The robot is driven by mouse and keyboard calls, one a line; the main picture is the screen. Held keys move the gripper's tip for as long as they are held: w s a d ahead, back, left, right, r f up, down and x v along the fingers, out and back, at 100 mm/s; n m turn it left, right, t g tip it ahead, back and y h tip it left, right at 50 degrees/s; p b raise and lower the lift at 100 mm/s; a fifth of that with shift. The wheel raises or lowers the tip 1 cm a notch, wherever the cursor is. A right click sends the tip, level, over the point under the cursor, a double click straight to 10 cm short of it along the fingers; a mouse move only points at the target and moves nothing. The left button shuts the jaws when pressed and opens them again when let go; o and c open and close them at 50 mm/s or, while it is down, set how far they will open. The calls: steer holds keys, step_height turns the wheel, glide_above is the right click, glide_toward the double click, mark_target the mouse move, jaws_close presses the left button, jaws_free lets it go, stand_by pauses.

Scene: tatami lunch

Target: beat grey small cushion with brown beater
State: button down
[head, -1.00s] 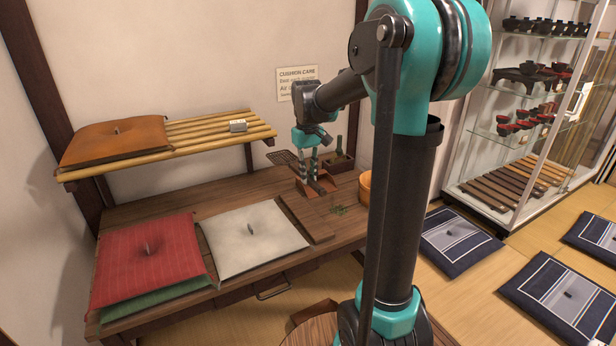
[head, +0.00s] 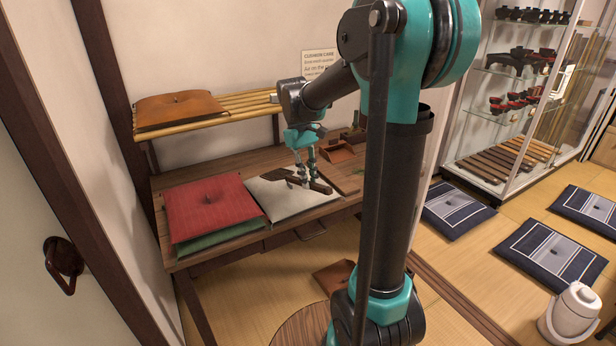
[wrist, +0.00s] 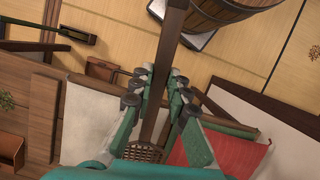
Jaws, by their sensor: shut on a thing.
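The grey small cushion (head: 284,205), pale with a centre tuft, lies on the wooden bench beside a red cushion (head: 208,207). My gripper (head: 306,182) is over the grey cushion and hides part of it. It is shut on the brown beater (head: 320,187), which shows dark brown against the cushion. In the wrist view my gripper (wrist: 157,92) has the beater's long handle (wrist: 158,95) between its fingers, with the woven head (wrist: 143,152) at the lower end. I cannot tell whether the beater touches the cushion.
A green cushion (head: 205,242) lies under the red one. A slatted shelf (head: 235,106) with an orange-brown cushion (head: 178,109) is above the bench. A brown holder (head: 337,153) stands at the bench's back right. Navy cushions (head: 555,252) and a white pot (head: 572,312) are on the floor.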

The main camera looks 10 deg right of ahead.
steer(key=shift+f, duration=0.1)
step_height(320, 180, down, 8)
step_height(320, 180, up, 8)
steer(key=shift+r, duration=0.25)
step_height(320, 180, down, 9)
step_height(320, 180, up, 9)
stand_by(0.8)
